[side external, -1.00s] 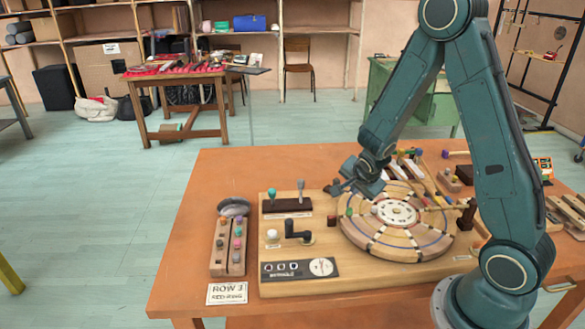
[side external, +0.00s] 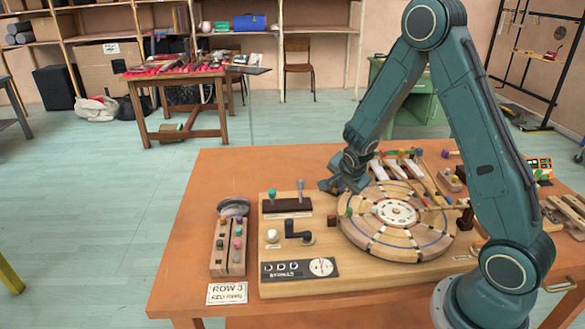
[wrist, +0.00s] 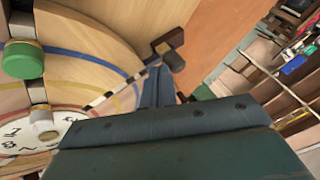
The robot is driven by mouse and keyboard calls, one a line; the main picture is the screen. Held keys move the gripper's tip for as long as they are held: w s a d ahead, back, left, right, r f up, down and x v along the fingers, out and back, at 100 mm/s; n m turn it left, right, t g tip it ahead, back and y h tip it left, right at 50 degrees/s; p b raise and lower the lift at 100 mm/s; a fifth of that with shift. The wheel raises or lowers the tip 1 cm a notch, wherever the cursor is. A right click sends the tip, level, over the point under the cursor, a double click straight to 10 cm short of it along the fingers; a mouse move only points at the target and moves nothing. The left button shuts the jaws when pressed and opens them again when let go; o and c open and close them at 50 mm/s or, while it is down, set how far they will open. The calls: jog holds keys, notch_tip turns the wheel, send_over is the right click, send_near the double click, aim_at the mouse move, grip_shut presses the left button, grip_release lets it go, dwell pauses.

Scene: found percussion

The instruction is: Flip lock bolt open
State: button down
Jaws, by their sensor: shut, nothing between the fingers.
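My gripper (side external: 331,186) is shut and empty above the far edge of the wooden board (side external: 350,274), behind the round wooden dial (side external: 396,246). Its narrow blue fingers (wrist: 158,88) point toward a dark brown block-like piece (wrist: 170,48) at the board's edge in the wrist view. I cannot tell whether they touch. A black bent bar (side external: 297,232), possibly the lock bolt, lies on the board left of the dial, apart from my gripper. I cannot tell for certain which part is the bolt.
A dark strip with two upright levers (side external: 287,205) stands left of my gripper. A small brown post (side external: 331,220) stands beside the dial. A wooden rack with coloured pegs (side external: 229,246) lies at the table's left. Several coloured-tipped bars stand behind the dial.

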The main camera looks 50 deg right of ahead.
jog(key=shift+w, duration=1.3)
jog(key=shift+s, duration=0.1)
jog(key=shift+s+a, duration=0.1)
jog(key=shift+s, duration=0.45)
jog(key=s, duration=0.3)
jog(key=shift+a, duration=0.25)
jog(key=v, duration=0.7)
jog(key=shift+a+r, duration=0.2)
jog(key=shift+r, duration=0.1)
jog(key=shift+v, duration=1.1)
